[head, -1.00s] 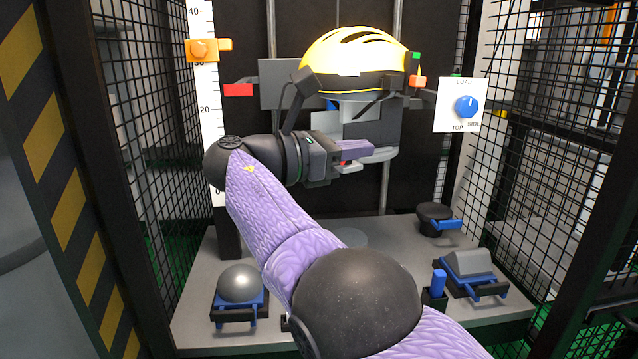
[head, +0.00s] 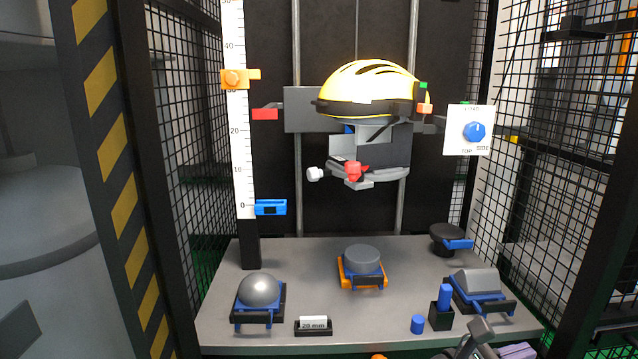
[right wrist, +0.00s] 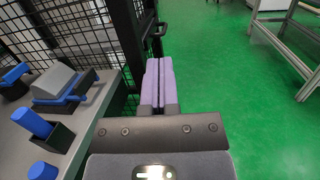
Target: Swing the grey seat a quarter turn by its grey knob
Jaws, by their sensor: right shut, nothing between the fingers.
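The grey seat (head: 385,176) is a curved grey piece on the carriage under the yellow helmet (head: 365,88). A light grey knob (head: 314,173) sticks out at its left end, and a red knob (head: 353,171) is at its front. Nothing touches either knob. My right gripper (head: 518,351) is at the bottom right edge of the head view, well away from the seat and partly cut off. In the right wrist view its purple fingers (right wrist: 158,80) are together and empty, over the green floor beside the bench. My left gripper is not in view.
The bench (head: 300,262) holds a dome anvil (head: 260,289), a flat round anvil (head: 362,260) in the middle, a block anvil (head: 477,283) and a blue peg (head: 445,298). Mesh walls stand on both sides. The space in front of the seat is clear.

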